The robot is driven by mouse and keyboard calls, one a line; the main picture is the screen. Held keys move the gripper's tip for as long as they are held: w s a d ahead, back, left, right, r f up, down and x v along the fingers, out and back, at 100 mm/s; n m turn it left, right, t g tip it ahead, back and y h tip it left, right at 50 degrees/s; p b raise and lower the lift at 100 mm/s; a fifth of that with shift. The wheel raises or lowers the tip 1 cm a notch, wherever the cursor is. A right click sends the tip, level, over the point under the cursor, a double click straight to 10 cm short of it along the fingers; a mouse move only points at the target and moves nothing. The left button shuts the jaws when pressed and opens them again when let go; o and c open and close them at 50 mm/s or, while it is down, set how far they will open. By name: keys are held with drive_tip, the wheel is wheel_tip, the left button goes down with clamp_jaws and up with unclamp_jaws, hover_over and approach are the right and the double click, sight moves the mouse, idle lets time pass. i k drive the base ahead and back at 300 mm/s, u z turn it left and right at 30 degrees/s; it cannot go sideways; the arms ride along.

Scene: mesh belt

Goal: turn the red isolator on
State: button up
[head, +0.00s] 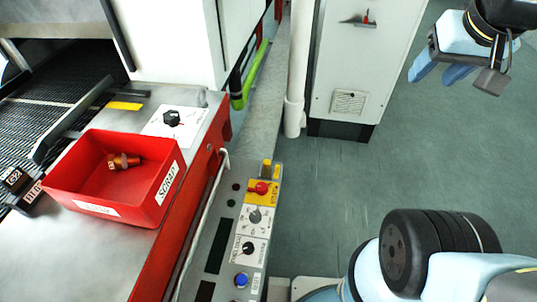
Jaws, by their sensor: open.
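The red isolator (261,188) is a red knob on a yellow plate, on the narrow grey control panel at the lower middle of the head view. Its handle seems to lie roughly sideways, but the knob is too small for me to read its setting. My gripper (440,73) is at the upper right, above the green floor, with its blue fingers apart and nothing between them. It is well away from the isolator, to the right and further up in the picture.
The panel also carries a grey dial (255,216), a black knob (248,247) and a blue button (241,280). A red scrap bin (70,184) stands left. A white pipe (297,70) and cabinet (350,60) stand behind. Green floor is clear on the right.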

sight(261, 188)
drive_tip(key=u, duration=0.35)
drive_tip(key=k, duration=0.95)
drive_tip(key=z, duration=0.4)
drive_tip(key=i, duration=0.5)
drive_tip(key=u, duration=0.05)
